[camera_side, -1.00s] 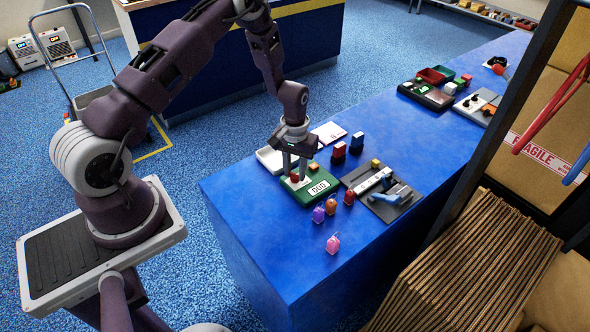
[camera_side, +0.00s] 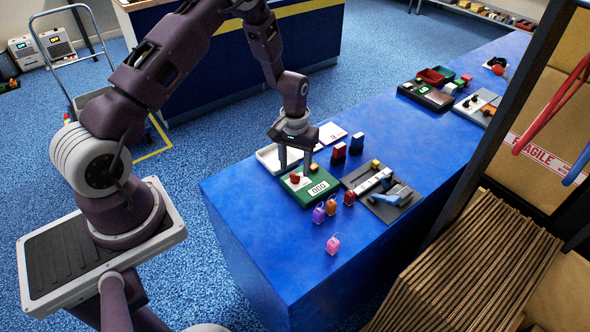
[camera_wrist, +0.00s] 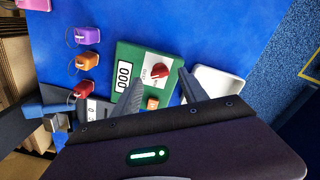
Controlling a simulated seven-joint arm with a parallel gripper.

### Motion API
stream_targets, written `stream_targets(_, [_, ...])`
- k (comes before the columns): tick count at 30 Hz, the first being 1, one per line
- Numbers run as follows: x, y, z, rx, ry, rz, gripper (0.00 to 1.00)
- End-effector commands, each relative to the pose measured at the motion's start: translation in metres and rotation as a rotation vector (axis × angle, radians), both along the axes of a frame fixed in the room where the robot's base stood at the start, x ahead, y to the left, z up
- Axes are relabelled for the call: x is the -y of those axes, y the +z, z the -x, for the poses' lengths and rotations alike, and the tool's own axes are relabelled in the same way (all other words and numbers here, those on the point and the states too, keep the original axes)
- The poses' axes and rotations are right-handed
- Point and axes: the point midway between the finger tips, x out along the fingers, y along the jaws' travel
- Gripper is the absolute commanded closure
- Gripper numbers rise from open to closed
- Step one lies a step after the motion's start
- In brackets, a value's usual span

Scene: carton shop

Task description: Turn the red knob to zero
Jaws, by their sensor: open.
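The red knob (camera_side: 295,179) sits on a green box (camera_side: 300,197) with a white display (camera_side: 318,188) reading 000. In the wrist view the red knob (camera_wrist: 158,78) sits on a white plate on the green box (camera_wrist: 125,57), beside the display (camera_wrist: 123,76). My gripper (camera_side: 295,169) is open above the back of the box. In the wrist view its fingertips (camera_wrist: 157,85) are spread with the knob roughly between them in the picture. The fingers appear raised and apart from the knob. A small orange piece shows between the fingers, near the knob.
A white tray (camera_side: 268,159) lies behind the green box. Purple, orange and red padlock-like tags (camera_side: 331,207) stand in front, with a pink one (camera_side: 332,245) nearer the edge. A dark tray with tools (camera_side: 392,196) is to the right.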

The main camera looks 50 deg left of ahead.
Motion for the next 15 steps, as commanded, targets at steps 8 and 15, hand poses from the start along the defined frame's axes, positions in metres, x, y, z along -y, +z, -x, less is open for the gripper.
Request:
stream_targets(8, [0.0,0.045,0.0,0.001,-0.001,0.0,0.49])
stream_targets(15, [0.0,0.047,0.0,0.0,-0.001,0.0,0.49])
